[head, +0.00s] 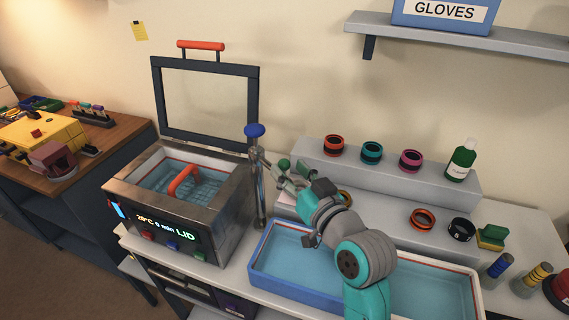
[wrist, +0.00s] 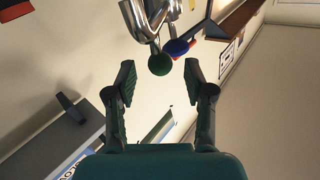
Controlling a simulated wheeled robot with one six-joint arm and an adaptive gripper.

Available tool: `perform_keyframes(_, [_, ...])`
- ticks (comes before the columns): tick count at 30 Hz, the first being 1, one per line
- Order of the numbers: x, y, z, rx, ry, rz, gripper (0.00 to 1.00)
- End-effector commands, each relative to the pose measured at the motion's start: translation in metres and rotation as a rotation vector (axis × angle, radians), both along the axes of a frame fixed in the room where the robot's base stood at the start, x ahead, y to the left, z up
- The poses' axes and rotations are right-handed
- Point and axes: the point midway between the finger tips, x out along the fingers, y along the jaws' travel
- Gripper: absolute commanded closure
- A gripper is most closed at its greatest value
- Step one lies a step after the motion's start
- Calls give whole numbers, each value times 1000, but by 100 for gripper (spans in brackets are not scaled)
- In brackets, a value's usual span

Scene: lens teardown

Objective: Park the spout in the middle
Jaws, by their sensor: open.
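The tap is a chrome post (head: 261,195) standing between the metal cleaning tank and the blue-rimmed basin, with a blue knob (head: 255,130) on top. A green knob (head: 283,163) shows just right of the post, beside my gripper (head: 291,180). The spout's outlet is hard to make out behind my gripper. In the wrist view, the bent chrome spout (wrist: 142,22) is at the top, with the green knob (wrist: 159,64) and blue knob (wrist: 178,46) below it. My gripper (wrist: 160,75) is open. The green knob lies between the fingertip lines, with clear gaps on both sides.
The cleaning tank (head: 118,188) is left of the post, its framed lid (head: 155,100) raised. The blue-rimmed basin (head: 262,275) and white-rimmed basin (head: 478,268) lie in front, partly behind my arm. A stepped grey rack (head: 440,182) with lens rings stands behind my arm.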

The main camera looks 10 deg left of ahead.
Motion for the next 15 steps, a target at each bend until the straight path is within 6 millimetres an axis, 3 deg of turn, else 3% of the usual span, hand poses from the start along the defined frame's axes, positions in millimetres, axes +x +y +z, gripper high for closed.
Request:
perform_keyframes(6, [19, 16, 0, 0, 0, 1, 47])
perform_keyframes(15, [23, 20, 0, 0, 0, 0, 47])
